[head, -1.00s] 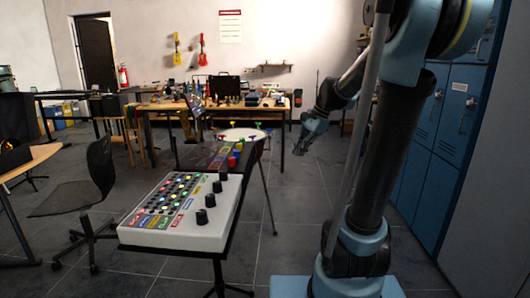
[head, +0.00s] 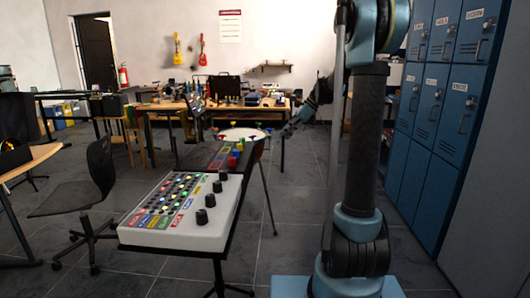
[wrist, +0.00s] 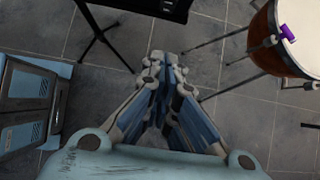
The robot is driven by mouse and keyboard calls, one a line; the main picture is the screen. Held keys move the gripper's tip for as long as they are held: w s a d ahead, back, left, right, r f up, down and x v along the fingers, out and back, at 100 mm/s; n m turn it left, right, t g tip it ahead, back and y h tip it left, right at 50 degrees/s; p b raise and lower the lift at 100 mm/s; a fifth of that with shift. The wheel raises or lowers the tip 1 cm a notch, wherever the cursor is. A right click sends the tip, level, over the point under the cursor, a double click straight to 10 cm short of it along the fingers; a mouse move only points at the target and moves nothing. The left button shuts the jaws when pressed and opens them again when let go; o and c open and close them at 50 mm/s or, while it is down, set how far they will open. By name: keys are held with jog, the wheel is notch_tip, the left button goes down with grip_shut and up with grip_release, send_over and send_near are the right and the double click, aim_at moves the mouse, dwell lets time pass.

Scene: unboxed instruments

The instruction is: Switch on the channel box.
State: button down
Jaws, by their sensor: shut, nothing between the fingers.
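A white box (head: 205,228) with rows of small coloured buttons and several black knobs lies on a stand in the head view. Behind it a dark box (head: 196,155) carries red, green, yellow and blue blocks. I cannot tell for certain which one is the channel box; no label is readable. My gripper (head: 292,127) is small in the head view, beyond and to the right of both boxes, near the drum. In the wrist view my gripper (wrist: 165,60) is shut and empty, its fingers together above the floor. It touches neither box.
A drum (head: 242,134) on legs stands behind the dark box; it also shows in the wrist view (wrist: 268,38) with a purple piece on its rim. A dark panel on a stand (wrist: 165,6) crosses the wrist view's top. Blue lockers (head: 440,130) line the right. A chair (head: 95,190) stands left.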

aim_at(255, 149)
jog(key=a+r+x, duration=0.1)
jog(key=a+x, duration=0.1)
jog(key=x, duration=1)
jog(key=shift+a, duration=0.35)
jog(key=shift+w+d, duration=0.1)
jog(key=shift+d, duration=0.05)
